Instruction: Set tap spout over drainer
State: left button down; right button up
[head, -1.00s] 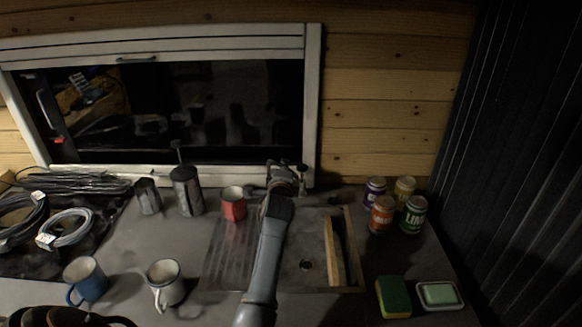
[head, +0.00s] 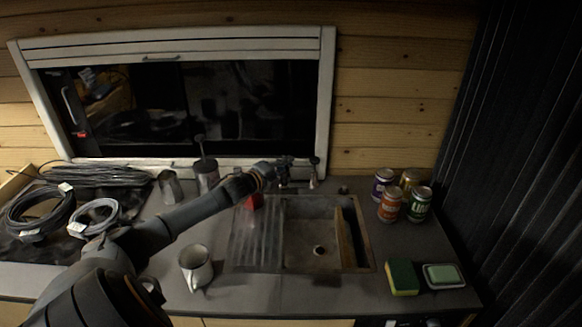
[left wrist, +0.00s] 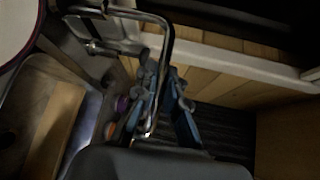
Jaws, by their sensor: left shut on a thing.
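The grey ribbed drainer (head: 257,240) lies left of the sink basin (head: 305,258) in the head view. My left gripper (head: 280,174) is at the tap behind the sink, near the line between drainer and basin. In the left wrist view the chrome tap spout (left wrist: 168,45) bends down between the blue fingers of my left gripper (left wrist: 165,108), which is shut on it. In the head view the gripper and arm hide most of the spout, so its exact direction is hard to tell. My right gripper is not in view.
A red mug (head: 251,203) stands at the drainer's back edge, partly behind my left arm. A wooden board (head: 344,238) sits in the basin. Several cans (head: 389,206), a sponge (head: 402,277) and a soap dish (head: 444,276) are right.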

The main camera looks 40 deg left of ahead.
pick_arm(q)
jog(key=shift+s+a+m+g+h+b, duration=0.3)
jog(key=shift+a+m+h+b, duration=0.25)
jog(key=shift+m+h+b, duration=0.7)
jog(key=shift+s+a+m+g+h+b, duration=0.15)
jog(key=shift+s+a+m+h+b, duration=0.45)
jog(key=shift+h+b, duration=1.15)
jog(key=shift+s+a+m+g+h+b, duration=0.25)
jog(key=shift+a+m+h+b, duration=0.3)
jog(key=shift+m+h+b, duration=0.95)
jog(key=shift+n+y+b, duration=0.25)
jog(key=shift+y+b, duration=0.05)
jog(key=c, duration=1.4)
grip_release()
jog(key=shift+w, duration=0.15)
